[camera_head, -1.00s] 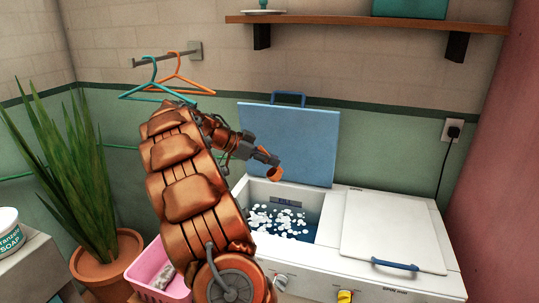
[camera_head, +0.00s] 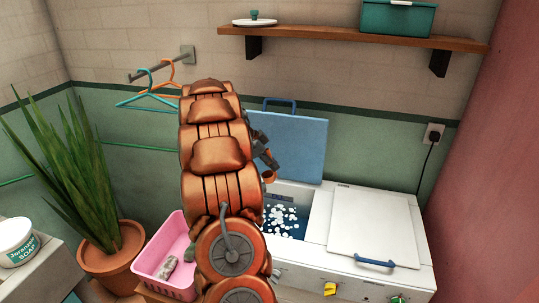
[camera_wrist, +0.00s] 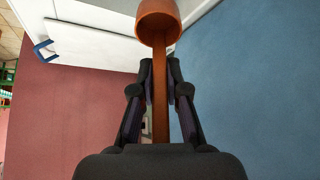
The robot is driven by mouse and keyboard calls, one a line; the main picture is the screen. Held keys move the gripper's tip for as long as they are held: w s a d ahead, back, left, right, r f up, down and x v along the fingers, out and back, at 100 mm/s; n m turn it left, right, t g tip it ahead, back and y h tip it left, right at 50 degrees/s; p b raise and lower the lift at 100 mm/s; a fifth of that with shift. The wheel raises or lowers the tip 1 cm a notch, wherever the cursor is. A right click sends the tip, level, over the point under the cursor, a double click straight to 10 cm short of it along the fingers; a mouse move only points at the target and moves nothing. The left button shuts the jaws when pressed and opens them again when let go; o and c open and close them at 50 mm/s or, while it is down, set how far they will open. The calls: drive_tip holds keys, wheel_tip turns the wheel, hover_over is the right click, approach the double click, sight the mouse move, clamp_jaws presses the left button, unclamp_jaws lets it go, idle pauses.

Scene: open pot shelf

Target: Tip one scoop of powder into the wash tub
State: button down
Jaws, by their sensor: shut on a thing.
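My gripper (camera_wrist: 157,80) is shut on the handle of an orange scoop (camera_wrist: 156,28) in the wrist view. The scoop's cup points away from my fingers; its contents cannot be made out. In the head view my arm hides most of the gripper (camera_head: 264,158), and only a small piece of the scoop (camera_head: 268,176) shows, above the back left of the open wash tub (camera_head: 300,194). The tub holds dark water with white flecks on it. A white soap container (camera_head: 17,245) with lettering stands at the far left; whether it holds powder cannot be seen.
The tub's blue lid (camera_head: 292,145) stands raised behind it. A closed white lid (camera_head: 375,230) covers the machine's right side. A pink basket (camera_head: 165,250) and a potted plant (camera_head: 110,255) stand left of the machine. Hangers (camera_head: 150,95) and a shelf (camera_head: 340,41) are on the wall.

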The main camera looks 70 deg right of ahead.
drive_tip(key=shift+s+d+r+t+y+p, duration=0.35)
drive_tip(key=shift+s+t+y+p, duration=0.4)
drive_tip(key=shift+p, duration=2.7)
drive_tip(key=shift+w+d+t+p, duration=0.15)
drive_tip(key=shift+t+p, duration=0.1)
drive_tip(key=shift+p, duration=0.15)
drive_tip(key=shift+f+p, duration=0.35)
drive_tip(key=shift+p, duration=0.35)
